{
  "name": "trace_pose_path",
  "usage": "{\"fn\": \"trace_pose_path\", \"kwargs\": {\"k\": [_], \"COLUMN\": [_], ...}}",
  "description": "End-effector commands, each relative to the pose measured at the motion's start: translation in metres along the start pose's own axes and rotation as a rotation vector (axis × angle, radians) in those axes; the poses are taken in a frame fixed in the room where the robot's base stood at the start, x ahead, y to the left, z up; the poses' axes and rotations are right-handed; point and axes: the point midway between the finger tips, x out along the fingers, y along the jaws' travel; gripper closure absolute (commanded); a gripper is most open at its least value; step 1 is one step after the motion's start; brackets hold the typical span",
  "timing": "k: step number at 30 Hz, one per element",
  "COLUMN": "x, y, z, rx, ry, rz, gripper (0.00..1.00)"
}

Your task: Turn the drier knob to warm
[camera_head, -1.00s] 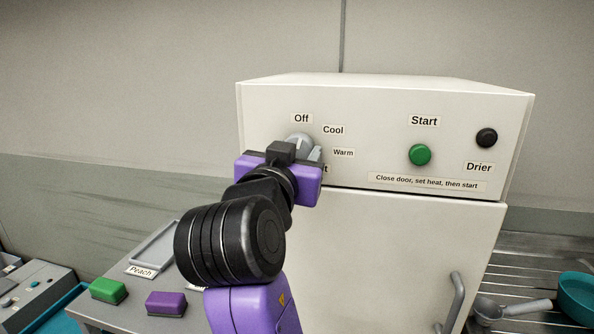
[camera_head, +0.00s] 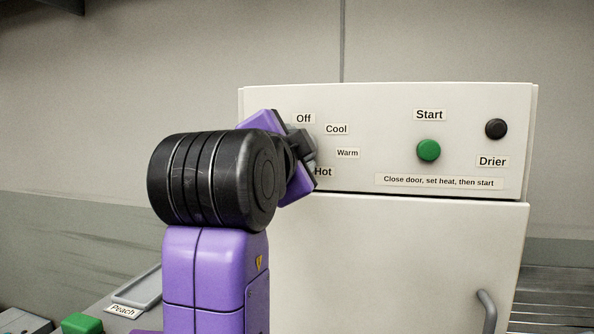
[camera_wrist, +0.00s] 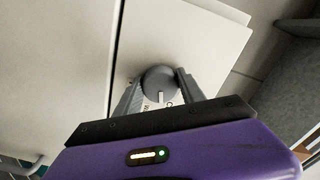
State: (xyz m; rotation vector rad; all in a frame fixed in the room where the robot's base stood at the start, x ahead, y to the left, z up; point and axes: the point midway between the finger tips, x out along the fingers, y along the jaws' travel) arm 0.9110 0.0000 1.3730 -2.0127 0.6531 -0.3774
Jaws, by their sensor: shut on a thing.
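The drier knob (camera_wrist: 158,80) is a round grey dial with a white pointer mark on its face. In the wrist view the mark sits at the side nearest my gripper's palm. My gripper (camera_wrist: 158,74) is shut on the knob, one grey finger on each side. In the head view my gripper (camera_head: 308,147) covers most of the knob, so its setting cannot be read there. The labels Off, Cool, Warm (camera_head: 347,153) and Hot stand to the right of the knob on the drier's white panel (camera_head: 385,120).
The green Start button (camera_head: 428,150) and a black Drier light or button (camera_head: 496,129) are on the panel's right. The drier door (camera_head: 400,260) below is shut, with a grey handle (camera_head: 487,311). A grey tray (camera_head: 140,289) labelled Peach is at lower left.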

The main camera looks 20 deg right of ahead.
Motion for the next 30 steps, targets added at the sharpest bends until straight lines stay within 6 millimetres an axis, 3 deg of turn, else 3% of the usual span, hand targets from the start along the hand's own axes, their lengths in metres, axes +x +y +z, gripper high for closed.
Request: {"fn": "trace_pose_path", "kwargs": {"k": [15, 30], "x": [-0.0003, 0.0001], "y": [0.0013, -0.0004], "z": [0.0004, -0.0006], "rx": [0.394, 0.502], "ry": [0.001, 0.002], "rz": [0.002, 0.003], "gripper": [0.94, 0.94]}}
